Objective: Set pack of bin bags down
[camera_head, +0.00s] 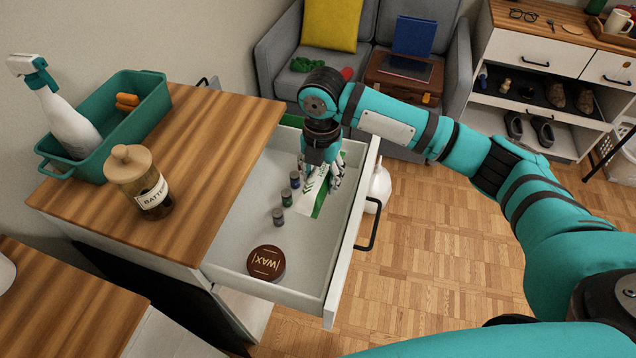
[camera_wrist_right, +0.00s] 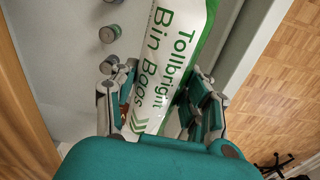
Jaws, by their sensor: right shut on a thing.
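The pack of bin bags (camera_head: 315,194) is white and green, and in the right wrist view its label (camera_wrist_right: 167,62) reads "Tollbright Bin Bags". It is inside the open white drawer (camera_head: 235,236), toward the far end by the drawer front. My right gripper (camera_head: 322,182) reaches down into the drawer and is shut on the pack; in the right wrist view its fingers (camera_wrist_right: 160,108) are on either side of it. Whether the pack touches the drawer floor cannot be told. My left gripper is not in view.
The drawer floor between jars and tin is bare.

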